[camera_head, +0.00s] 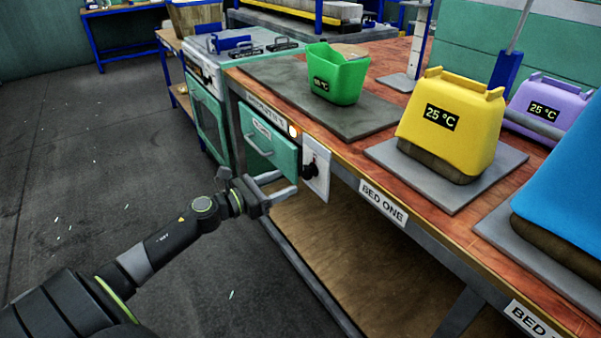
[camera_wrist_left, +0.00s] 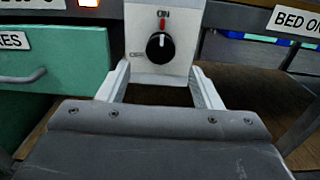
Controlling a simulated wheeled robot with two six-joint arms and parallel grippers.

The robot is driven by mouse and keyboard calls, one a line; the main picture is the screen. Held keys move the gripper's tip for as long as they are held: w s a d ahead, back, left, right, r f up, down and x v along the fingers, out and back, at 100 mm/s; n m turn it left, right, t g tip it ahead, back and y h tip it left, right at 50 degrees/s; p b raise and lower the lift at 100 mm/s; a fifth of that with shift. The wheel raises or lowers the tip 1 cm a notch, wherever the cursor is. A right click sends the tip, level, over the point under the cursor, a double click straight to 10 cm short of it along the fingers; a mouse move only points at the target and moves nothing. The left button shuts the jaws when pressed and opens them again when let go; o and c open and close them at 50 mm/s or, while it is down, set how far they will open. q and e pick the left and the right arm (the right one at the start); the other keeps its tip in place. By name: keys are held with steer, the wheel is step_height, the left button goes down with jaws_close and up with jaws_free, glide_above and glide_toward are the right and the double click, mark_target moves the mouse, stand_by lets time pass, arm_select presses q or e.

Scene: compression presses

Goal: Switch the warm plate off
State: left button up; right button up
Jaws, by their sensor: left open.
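A black rotary knob (camera_head: 310,170) sits on a white switch panel (camera_head: 318,158) on the bench's front edge. In the left wrist view the knob (camera_wrist_left: 160,47) has a red mark pointing up at a small label that looks like ON. An orange lamp (camera_head: 293,130) glows beside the panel. The dark grey plate (camera_head: 370,122) on the bench top bears a green bin (camera_head: 338,75) with a temperature display too small to read surely. My left gripper (camera_head: 277,186) is open and empty, just short of the knob, its fingers spread either side. My right gripper is out of view.
A green drawer (camera_head: 262,143) with a bar handle is left of the panel. Yellow (camera_head: 450,120), purple (camera_head: 540,105) and blue (camera_head: 565,190) covers stand on the bench. A BED ONE sign (camera_head: 383,204) is on its edge. Open floor (camera_head: 110,150) lies left.

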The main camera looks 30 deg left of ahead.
mark_target(303, 174)
arm_select(q)
steer(key=p+x, duration=0.1)
steer(key=x, duration=0.5)
steer(key=shift+w+d, duration=0.15)
steer(key=shift+w, duration=0.1)
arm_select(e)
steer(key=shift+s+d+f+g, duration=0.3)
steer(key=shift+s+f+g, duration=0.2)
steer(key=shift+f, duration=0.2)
arm_select(q)
steer(key=c, duration=1)
